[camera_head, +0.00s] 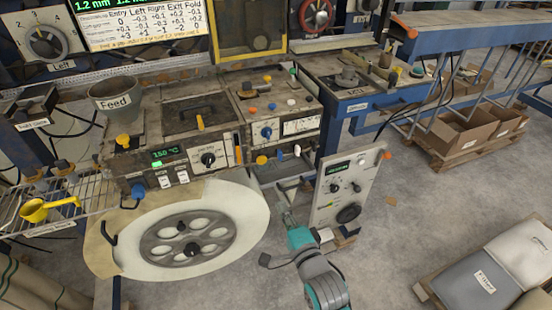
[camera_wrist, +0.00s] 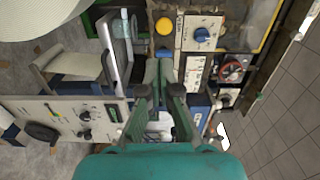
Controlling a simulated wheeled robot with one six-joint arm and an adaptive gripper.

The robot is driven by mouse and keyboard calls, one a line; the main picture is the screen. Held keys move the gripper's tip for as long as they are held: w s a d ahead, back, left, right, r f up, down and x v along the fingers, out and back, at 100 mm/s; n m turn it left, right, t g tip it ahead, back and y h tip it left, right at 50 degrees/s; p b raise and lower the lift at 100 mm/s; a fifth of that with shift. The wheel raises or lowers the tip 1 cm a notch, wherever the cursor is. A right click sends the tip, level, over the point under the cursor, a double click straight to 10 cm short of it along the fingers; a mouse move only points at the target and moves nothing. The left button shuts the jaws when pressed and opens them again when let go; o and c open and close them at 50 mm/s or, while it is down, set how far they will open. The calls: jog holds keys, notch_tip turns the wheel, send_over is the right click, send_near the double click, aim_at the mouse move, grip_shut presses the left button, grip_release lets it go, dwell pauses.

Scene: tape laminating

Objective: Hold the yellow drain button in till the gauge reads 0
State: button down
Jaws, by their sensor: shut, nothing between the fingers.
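A round yellow button (camera_head: 261,160) sits on the front lower edge of the middle machine, left of a blue button (camera_head: 278,155) and a white one. In the wrist view the yellow button (camera_wrist: 163,26) is beyond my fingertips, with the blue button (camera_wrist: 163,54) nearer them. Its label is unreadable. A white-faced gauge (camera_head: 301,125) is on the panel above; its reading is too small to tell. My gripper (camera_head: 288,217) is shut and empty, in front of and below the buttons, apart from them. Its fingers also show in the wrist view (camera_wrist: 164,66).
A grey control panel (camera_head: 345,190) stands upright just right of my gripper. A large white roll (camera_head: 235,215) is on the left. A blue workbench (camera_head: 385,98) is behind right. A pallet with bags (camera_head: 485,280) lies lower right. Floor between them is clear.

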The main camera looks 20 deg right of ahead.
aim_at(263, 161)
jog(key=shift+w+d+r, duration=0.3)
jog(key=shift+w+d, duration=0.1)
jog(key=shift+w, duration=0.3)
jog(key=w, duration=1.4)
jog(key=shift+w+r, duration=0.1)
jog(key=shift+w, duration=0.7)
jog(key=shift+w+r, duration=0.1)
jog(key=shift+r, duration=0.1)
dwell(1.9)
